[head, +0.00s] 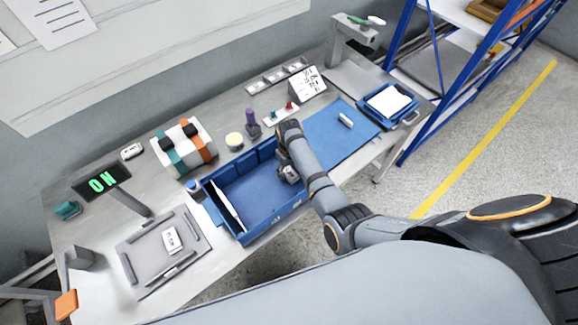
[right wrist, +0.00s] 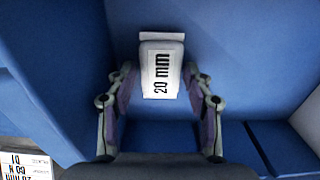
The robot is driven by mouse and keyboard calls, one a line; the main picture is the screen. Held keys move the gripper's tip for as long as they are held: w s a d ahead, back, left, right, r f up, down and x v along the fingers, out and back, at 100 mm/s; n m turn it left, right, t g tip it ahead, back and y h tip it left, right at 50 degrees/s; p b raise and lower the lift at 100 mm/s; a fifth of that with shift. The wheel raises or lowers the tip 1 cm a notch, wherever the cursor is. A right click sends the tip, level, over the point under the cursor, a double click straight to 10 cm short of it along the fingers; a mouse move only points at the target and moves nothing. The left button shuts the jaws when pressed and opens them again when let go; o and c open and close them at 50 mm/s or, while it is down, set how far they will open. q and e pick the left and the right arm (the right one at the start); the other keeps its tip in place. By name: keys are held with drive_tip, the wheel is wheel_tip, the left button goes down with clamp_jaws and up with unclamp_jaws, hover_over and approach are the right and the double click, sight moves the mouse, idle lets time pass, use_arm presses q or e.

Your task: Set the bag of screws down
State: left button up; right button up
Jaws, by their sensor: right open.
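The bag of screws (right wrist: 162,72) is a small pale packet with a white "20 mm" label. In the right wrist view it is inside the blue bin (head: 276,224), against blue surfaces. My right gripper (right wrist: 160,84) is open, with one finger on each side of the bag's lower part and gaps beside it. In the head view my right gripper (head: 290,173) reaches down into the right end of the bin and hides the bag. My left gripper is not in view.
A white card (head: 228,205) leans in the bin's left part. A grey tray (head: 134,262) lies to the left, and a teal, white and orange case (head: 184,147) behind. A blue mat (head: 338,128) with a small pale cylinder (head: 345,120) lies to the right, mostly clear.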

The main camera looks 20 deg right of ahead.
sight(289, 172)
wheel_tip(289, 172, up, 12)
drive_tip(key=shift+b, duration=0.4)
idle(0.3)
